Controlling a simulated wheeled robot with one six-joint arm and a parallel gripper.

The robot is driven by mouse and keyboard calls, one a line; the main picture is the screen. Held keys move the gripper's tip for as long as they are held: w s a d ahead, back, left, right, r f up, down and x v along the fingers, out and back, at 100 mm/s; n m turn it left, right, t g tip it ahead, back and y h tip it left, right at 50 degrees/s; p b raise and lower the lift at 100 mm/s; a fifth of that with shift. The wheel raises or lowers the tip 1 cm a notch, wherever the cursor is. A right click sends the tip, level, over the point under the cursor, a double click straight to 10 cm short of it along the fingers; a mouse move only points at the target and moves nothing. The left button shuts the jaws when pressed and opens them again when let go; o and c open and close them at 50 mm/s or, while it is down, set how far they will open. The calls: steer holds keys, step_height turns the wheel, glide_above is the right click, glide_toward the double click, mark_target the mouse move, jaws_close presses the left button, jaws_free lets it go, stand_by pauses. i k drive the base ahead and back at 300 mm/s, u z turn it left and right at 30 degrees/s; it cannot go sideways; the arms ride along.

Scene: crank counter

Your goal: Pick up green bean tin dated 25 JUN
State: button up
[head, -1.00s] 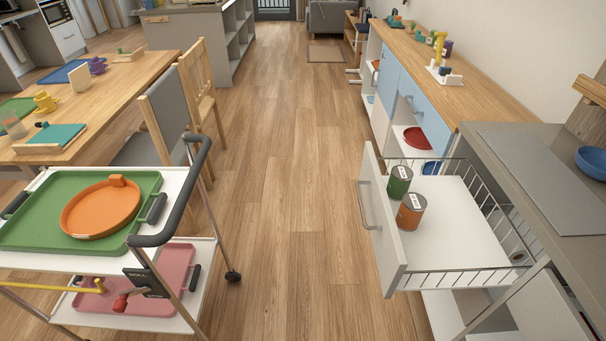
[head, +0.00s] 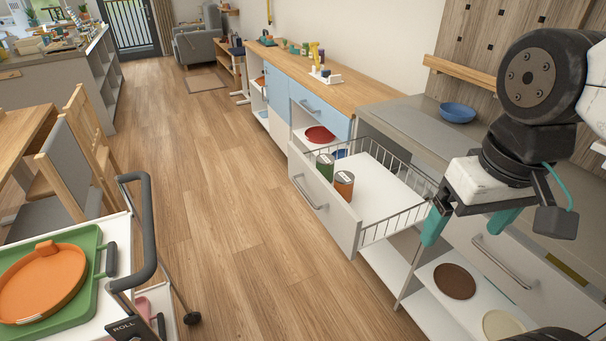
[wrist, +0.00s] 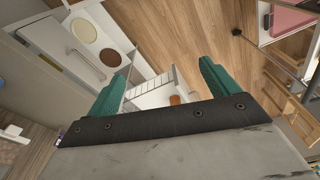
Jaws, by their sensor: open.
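A green tin (head: 325,166) with a pale label on its lid stands upright in the open wire-sided drawer (head: 385,190), near its front panel. An orange-brown tin (head: 344,186) stands beside it, nearer to me. The lid writing is too small to read, so I cannot tell the date. My gripper (head: 466,223) is open and empty, with teal fingers pointing down, to the right of the drawer and apart from both tins. In the wrist view, the orange-brown tin (wrist: 175,99) shows beyond the fingers; the green tin does not show there.
Below the drawer, a shelf holds a brown disc (head: 454,281) and a cream disc (head: 502,325). A grey counter (head: 425,128) with a blue bowl (head: 458,112) runs behind. A trolley with an orange tray (head: 42,284) stands at left. The wooden floor (head: 215,190) between is clear.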

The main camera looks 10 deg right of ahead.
mark_target(324, 162)
steer(key=u, duration=0.05)
steer(key=k, duration=0.5)
steer(key=u, duration=1.8)
steer(key=i, duration=1.45)
steer(key=z, duration=2.8)
steer(key=i, duration=1)
steer(key=u, duration=0.05)
